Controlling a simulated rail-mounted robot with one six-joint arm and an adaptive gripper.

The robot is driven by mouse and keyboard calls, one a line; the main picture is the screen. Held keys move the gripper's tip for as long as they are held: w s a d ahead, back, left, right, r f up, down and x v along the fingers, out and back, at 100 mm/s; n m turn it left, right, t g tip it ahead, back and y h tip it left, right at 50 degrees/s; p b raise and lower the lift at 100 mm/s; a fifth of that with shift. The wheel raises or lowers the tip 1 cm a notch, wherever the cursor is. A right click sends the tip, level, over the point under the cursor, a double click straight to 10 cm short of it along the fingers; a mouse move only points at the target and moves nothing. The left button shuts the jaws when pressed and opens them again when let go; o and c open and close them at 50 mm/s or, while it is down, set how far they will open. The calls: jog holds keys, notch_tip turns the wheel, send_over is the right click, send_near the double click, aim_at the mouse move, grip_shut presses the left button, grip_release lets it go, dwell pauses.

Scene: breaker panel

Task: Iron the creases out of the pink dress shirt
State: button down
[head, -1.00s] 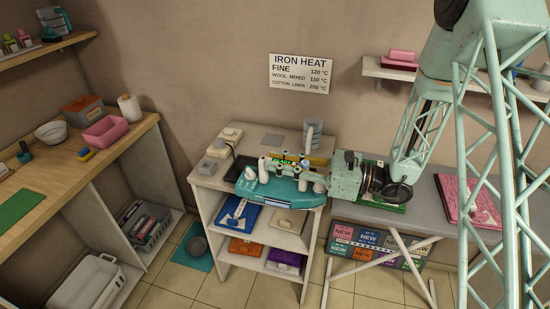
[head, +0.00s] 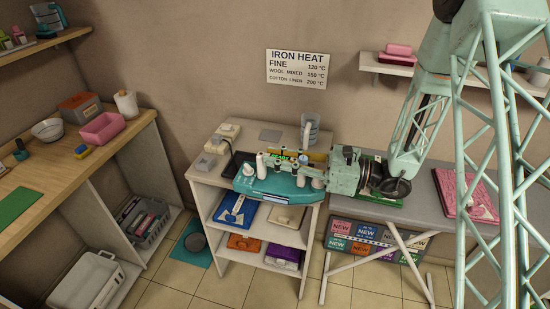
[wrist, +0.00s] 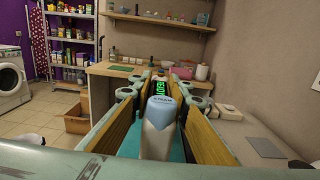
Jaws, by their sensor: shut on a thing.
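The pink dress shirt (head: 465,193) lies folded on the grey ironing board (head: 424,198) at the right of the head view. My gripper (head: 290,165) is at the iron, reaching in from the right. In the wrist view, my gripper (wrist: 160,125) has its wood-coloured pads on both sides of the iron's pale, blue-topped handle (wrist: 159,127), shut on it. The display (wrist: 161,88) shows green letters beyond. The iron's underside is hidden.
The white shelf unit (head: 223,212) holds folded clothes below. A grey cup (head: 310,130) stands behind the iron, and small pale boxes (head: 228,131) stand to its left. A wooden counter (head: 55,165) is at far left. The board's grey top beside the shirt looks clear.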

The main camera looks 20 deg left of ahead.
jog(key=shift+r+p, duration=0.9)
jog(key=shift+r, duration=1.05)
